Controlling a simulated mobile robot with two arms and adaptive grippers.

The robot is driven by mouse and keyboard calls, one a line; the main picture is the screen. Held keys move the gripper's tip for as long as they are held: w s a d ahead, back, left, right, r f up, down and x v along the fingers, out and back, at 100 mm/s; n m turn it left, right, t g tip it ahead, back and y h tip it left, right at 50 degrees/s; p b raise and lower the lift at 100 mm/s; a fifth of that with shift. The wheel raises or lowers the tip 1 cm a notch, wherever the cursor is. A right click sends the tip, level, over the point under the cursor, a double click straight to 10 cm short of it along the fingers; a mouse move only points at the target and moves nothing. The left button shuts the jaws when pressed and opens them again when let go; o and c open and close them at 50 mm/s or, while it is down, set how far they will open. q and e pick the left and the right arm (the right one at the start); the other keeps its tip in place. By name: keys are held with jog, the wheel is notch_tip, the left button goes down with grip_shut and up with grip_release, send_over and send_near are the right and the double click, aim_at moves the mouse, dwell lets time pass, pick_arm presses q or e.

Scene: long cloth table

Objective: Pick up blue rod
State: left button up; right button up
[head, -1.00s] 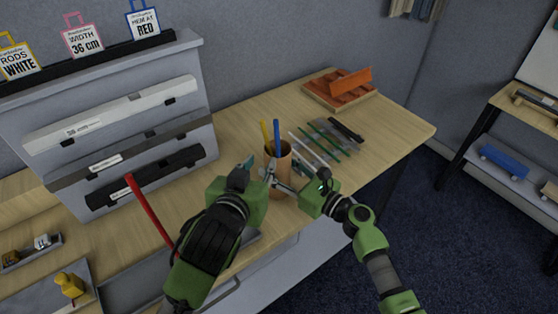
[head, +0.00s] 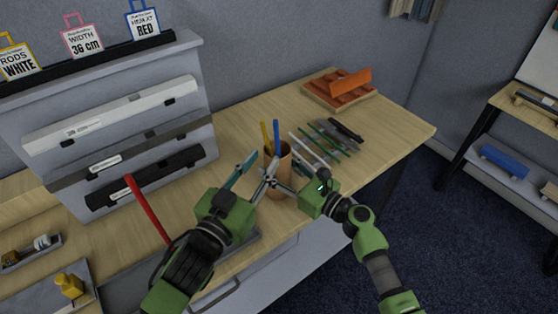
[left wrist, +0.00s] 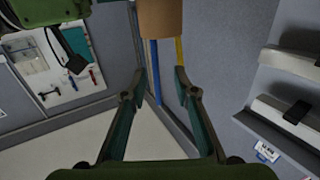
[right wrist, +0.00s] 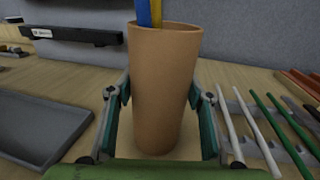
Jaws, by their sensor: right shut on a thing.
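The blue rod (head: 277,137) stands in a brown cup (head: 284,152) beside a yellow rod (head: 265,135). My right gripper (right wrist: 160,105) is shut around the cup, one finger on each side in the right wrist view. My left gripper (head: 252,172) is open, left of the cup and near it in the head view. In the left wrist view, which appears upside down, the blue rod (left wrist: 157,75) and yellow rod (left wrist: 180,52) hang below the cup (left wrist: 160,18), between the open fingers (left wrist: 160,88). I see no contact with the rods. The rods' lower ends are hidden in the cup.
Several thin rods (head: 322,141) lie right of the cup, with an orange tray (head: 340,90) behind them. A red rod (head: 147,208) stands at left, before a grey rack (head: 120,75) holding long boxes. The table's right end (head: 400,130) is clear.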

aim_at(277, 149)
pick_arm(q)
jog(key=x, duration=0.5)
jog(key=d+f+x, duration=0.1)
jog(key=x, duration=0.1)
grip_shut()
